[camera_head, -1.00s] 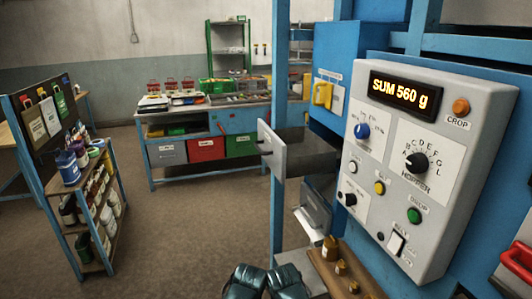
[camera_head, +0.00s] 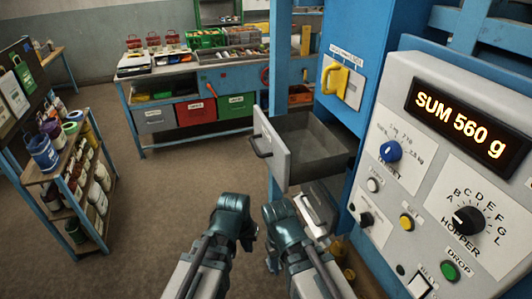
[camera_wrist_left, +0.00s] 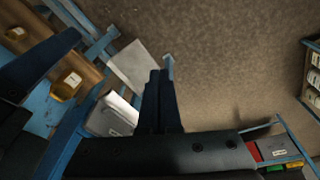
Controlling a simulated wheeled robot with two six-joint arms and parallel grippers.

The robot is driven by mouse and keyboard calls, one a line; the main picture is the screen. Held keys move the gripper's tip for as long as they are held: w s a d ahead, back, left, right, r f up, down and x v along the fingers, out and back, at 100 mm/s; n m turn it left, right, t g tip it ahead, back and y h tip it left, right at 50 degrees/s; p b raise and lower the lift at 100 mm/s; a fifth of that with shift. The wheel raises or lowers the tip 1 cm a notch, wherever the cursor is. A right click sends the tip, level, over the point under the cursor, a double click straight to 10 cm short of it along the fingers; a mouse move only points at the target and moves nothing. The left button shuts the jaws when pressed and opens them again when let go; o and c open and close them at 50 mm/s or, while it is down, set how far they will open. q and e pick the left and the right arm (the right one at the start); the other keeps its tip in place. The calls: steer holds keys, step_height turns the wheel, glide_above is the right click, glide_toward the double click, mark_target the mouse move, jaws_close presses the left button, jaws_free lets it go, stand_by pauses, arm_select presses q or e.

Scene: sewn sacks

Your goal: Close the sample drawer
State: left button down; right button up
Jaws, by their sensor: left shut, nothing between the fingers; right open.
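The sample drawer (camera_head: 312,140) is pulled out of the blue machine. Its pale front panel (camera_head: 273,150) faces left and carries a dark handle (camera_head: 258,147). My left gripper (camera_head: 236,212) is low in front of the drawer, left of and below the panel, apart from it. In the left wrist view its dark fingers (camera_wrist_left: 160,100) are together and empty. A pale panel (camera_wrist_left: 135,68), probably the drawer front, shows beyond them. My right gripper (camera_head: 282,215) is open below the drawer, just right of the left gripper; its fingertips are hard to make out.
A control panel (camera_head: 450,170) reading "SUM 560 g" stands close on the right. A smaller grey tray (camera_head: 318,207) sits below the drawer. A shelf of jars (camera_head: 75,180) stands at the left and a workbench (camera_head: 200,90) at the back. The floor between is clear.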

arm_select(q)
steer(key=w+r+n+t+h+p, duration=0.1)
steer(key=w+r+p, duration=0.35)
steer(key=r, duration=0.25)
steer(key=w+a+r+n+t+h+p, duration=0.1)
steer(key=w+r+n+t+p, duration=0.15)
steer(key=r+p, duration=0.35)
steer(key=w+r+n+t+h+p, duration=0.1)
steer(key=w+r+p, duration=0.3)
steer(key=r, duration=0.4)
arm_select(e)
step_height(320, 180, up, 17)
arm_select(q)
steer(key=w+d+f+b, duration=0.6)
steer(key=w+f+b, duration=0.1)
steer(key=b, duration=0.1)
steer(key=shift+d+f, duration=0.35)
steer(key=shift+d, duration=0.05)
arm_select(e)
step_height(320, 180, down, 8)
steer(key=shift+r, duration=0.1)
